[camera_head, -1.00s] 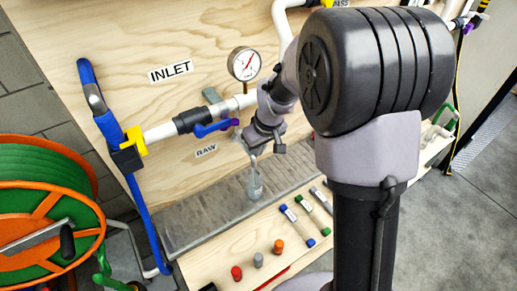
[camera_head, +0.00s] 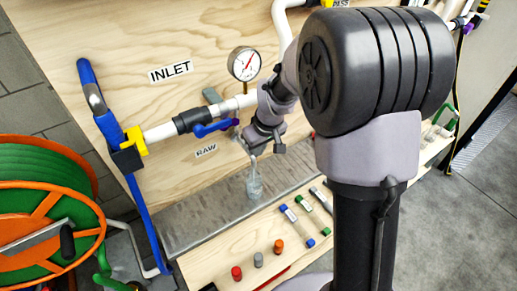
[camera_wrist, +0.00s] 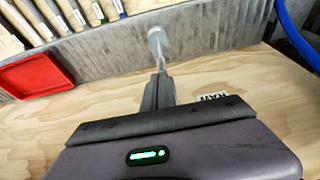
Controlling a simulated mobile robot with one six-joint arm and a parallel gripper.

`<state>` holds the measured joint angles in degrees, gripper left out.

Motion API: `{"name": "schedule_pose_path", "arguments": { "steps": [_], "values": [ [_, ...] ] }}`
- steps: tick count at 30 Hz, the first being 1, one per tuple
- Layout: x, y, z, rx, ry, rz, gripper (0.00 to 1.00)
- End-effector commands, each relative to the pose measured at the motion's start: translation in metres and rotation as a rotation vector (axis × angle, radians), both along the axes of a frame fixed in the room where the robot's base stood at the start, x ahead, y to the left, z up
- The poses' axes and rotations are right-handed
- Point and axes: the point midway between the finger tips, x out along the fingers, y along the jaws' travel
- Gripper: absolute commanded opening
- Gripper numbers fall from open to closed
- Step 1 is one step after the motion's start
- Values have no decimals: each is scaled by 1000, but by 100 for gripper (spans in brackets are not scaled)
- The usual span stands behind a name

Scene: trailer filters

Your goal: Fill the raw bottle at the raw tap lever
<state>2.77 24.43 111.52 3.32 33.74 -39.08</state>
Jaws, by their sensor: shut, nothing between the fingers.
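The raw bottle (camera_head: 254,183), small and clear-grey, stands upright on the grey metal strip (camera_head: 200,220) below the RAW label (camera_head: 206,150). In the wrist view a pale round shape (camera_wrist: 157,38), probably the bottle, lies beyond my fingertips. My gripper (camera_head: 262,142) is above the bottle at the board, close to the tap; its fingers (camera_wrist: 160,82) are together and empty. The raw tap lever is hidden or not distinguishable behind my gripper. I cannot tell whether the fingers touch it, or how full the bottle is.
A white inlet pipe has a blue-handled valve (camera_head: 210,128) and a pressure gauge (camera_head: 244,63). Coloured tubes (camera_head: 297,221) and small capped pegs (camera_head: 258,260) occupy the front shelf. A red tray (camera_wrist: 35,76) shows in the wrist view. A green hose reel (camera_head: 45,215) stands left.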

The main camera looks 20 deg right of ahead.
Motion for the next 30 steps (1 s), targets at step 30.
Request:
{"name": "schedule_pose_path", "arguments": {
  "steps": [30],
  "values": [
    [0, 0, 16, 0, 0, 0, 0]
  ]
}}
